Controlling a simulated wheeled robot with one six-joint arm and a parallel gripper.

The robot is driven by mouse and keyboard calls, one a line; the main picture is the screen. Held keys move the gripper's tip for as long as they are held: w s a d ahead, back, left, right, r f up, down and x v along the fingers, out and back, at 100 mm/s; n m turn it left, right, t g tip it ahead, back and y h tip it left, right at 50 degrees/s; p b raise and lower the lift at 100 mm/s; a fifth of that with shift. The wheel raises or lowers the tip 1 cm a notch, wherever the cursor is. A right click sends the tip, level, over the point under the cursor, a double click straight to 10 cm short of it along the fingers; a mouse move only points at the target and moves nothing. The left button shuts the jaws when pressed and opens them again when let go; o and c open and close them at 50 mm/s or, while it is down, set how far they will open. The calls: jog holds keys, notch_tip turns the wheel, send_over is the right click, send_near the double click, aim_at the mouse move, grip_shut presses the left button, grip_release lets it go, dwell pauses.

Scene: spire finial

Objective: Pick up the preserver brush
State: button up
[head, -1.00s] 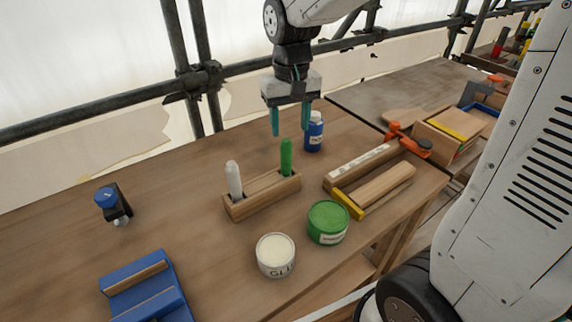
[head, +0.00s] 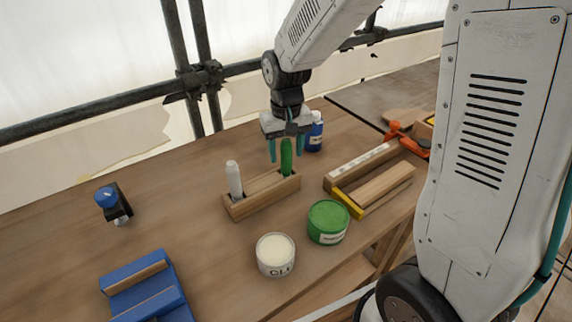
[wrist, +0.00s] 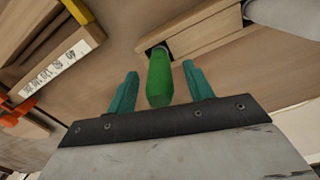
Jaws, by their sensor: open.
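The preserver brush appears to be the green-handled one (head: 286,158), upright in the right end of a wooden holder (head: 262,198). Its lower part is hidden inside the holder. My gripper (head: 286,152) is open, pointing down over the green handle, with one teal finger on each side. In the wrist view the green handle (wrist: 159,78) stands between the open fingers (wrist: 158,88), with a gap visible on both sides. A white-handled brush (head: 234,180) stands in the left end of the holder. A green tin (head: 328,222) and a white glue tub (head: 276,255) stand in front.
A blue bottle (head: 314,132) stands close behind my gripper. A wooden tray with a yellow end (head: 346,204) and orange clamps (head: 408,136) lie to the right. A blue block (head: 148,288) and a blue-topped tool (head: 112,202) are at left. The bench between them is clear.

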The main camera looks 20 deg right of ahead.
jog(key=c, duration=1.1)
jog(key=shift+r, duration=0.1)
